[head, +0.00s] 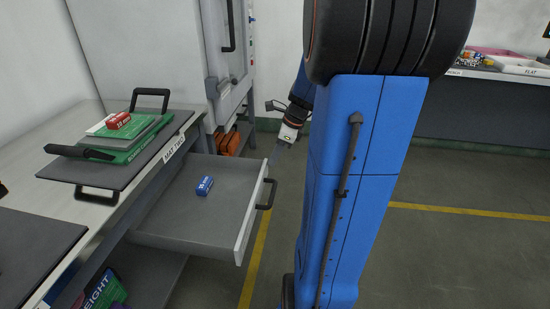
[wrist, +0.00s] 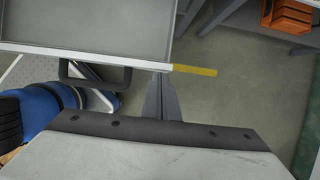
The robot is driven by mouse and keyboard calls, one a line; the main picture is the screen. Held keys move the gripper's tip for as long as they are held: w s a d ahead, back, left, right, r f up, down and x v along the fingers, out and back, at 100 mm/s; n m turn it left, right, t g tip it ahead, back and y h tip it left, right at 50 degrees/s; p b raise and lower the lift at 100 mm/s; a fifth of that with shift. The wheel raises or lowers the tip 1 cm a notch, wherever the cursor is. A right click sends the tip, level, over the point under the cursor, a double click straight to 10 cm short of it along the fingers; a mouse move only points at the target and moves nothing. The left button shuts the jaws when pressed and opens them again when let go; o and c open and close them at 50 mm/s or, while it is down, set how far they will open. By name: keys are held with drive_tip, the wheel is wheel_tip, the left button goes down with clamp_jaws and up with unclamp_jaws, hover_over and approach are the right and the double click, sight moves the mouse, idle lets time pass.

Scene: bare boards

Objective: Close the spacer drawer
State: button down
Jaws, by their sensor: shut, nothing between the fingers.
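The grey drawer (head: 165,222) stands pulled out from under the workbench, with a small blue box (head: 204,186) lying inside it. Its pale front panel (head: 249,222) carries a dark bar handle (head: 266,195). In the wrist view the drawer (wrist: 90,17) fills the upper left, and the handle (wrist: 95,83) hangs off its front. My gripper (head: 273,160) is at the far end of the drawer front, beyond the handle. In the wrist view my gripper (wrist: 159,80) is shut and empty, its tips by the right end of the front panel. I cannot tell whether they touch it.
The workbench (head: 88,205) holds a dark mat (head: 130,168) with green cases and a red box (head: 118,120). A tall grey cabinet (head: 150,50) stands behind. Orange bins (head: 228,143) sit low beyond the drawer. The floor right of the drawer is clear, with a yellow line (head: 258,245).

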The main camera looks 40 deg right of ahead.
drive_tip(key=shift+w+a, duration=0.1)
drive_tip(key=w+a, duration=0.5)
drive_tip(key=w, duration=0.2)
drive_tip(key=w+a, duration=0.6)
drive_tip(key=w, duration=0.1)
drive_tip(key=w+a, duration=0.5)
drive_tip(key=w, duration=0.2)
drive_tip(key=shift+a, duration=0.15)
drive_tip(key=shift+w+a+r, duration=0.1)
drive_tip(key=shift+w+a, duration=0.05)
drive_tip(key=shift+w, duration=0.05)
drive_tip(key=shift+w+r, duration=0.1)
